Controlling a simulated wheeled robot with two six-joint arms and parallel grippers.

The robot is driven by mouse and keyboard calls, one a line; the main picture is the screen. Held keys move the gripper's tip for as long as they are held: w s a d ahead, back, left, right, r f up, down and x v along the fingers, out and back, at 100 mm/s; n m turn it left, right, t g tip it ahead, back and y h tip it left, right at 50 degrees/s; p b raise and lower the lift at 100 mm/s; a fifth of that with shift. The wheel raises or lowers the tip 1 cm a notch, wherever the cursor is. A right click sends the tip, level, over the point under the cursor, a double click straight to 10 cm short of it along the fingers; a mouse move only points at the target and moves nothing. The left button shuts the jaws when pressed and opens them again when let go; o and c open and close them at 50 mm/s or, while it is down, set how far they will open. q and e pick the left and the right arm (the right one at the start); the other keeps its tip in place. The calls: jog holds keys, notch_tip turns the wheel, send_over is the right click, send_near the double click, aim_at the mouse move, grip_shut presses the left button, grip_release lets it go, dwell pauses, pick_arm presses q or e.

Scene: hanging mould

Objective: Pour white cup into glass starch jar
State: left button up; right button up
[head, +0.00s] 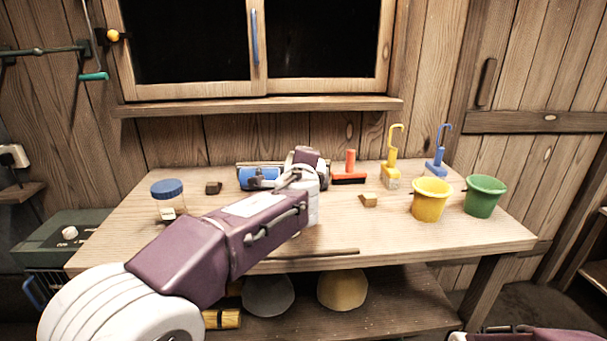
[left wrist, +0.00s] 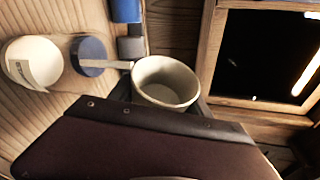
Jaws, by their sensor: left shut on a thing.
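My left gripper (head: 306,168) is over the middle of the table, its fingers mostly hidden by my arm. In the left wrist view it is shut on a white cup (left wrist: 166,80), whose open rim faces the camera and whose inside looks pale. A pale, labelled cylinder (head: 313,207) stands below the gripper; it also shows in the left wrist view (left wrist: 33,62), with a blue round part beside it. A glass jar (head: 168,205) with a blue lid and a label stands at the table's left. I cannot tell which is the starch jar.
A yellow bucket (head: 430,203) and a green bucket (head: 484,198) stand at the right. A blue roll (head: 259,179), an orange brush (head: 350,169), and yellow (head: 391,176) and blue (head: 437,163) hooked tools line the back. A thin stick (head: 315,254) lies near the front edge.

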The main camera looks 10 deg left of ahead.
aim_at(292, 157)
pick_arm(q)
jog(key=shift+s+a+n+t+b, duration=0.15)
jog(key=shift+n+t+b, duration=0.25)
jog(key=shift+n+b, duration=0.75)
jog(key=n+b, duration=0.1)
jog(key=b, duration=0.2)
jog(key=a+n+t+b, duration=0.1)
jog(key=b, duration=0.2)
jog(key=r+n+b, duration=0.1)
jog(key=b, duration=0.2)
jog(key=shift+s+a+t+h, duration=0.15)
jog(key=shift+s+t+h, duration=0.1)
jog(key=shift+t+h, duration=0.15)
jog(key=shift+s+a+r+n+t+b, duration=0.1)
jog(key=shift+a+r+n+t+b, duration=0.25)
jog(key=shift+n+b, duration=0.55)
jog(key=shift+r+n+b, duration=0.25)
jog(key=shift+r+b, duration=0.05)
jog(key=shift+b, duration=0.05)
dwell(0.7)
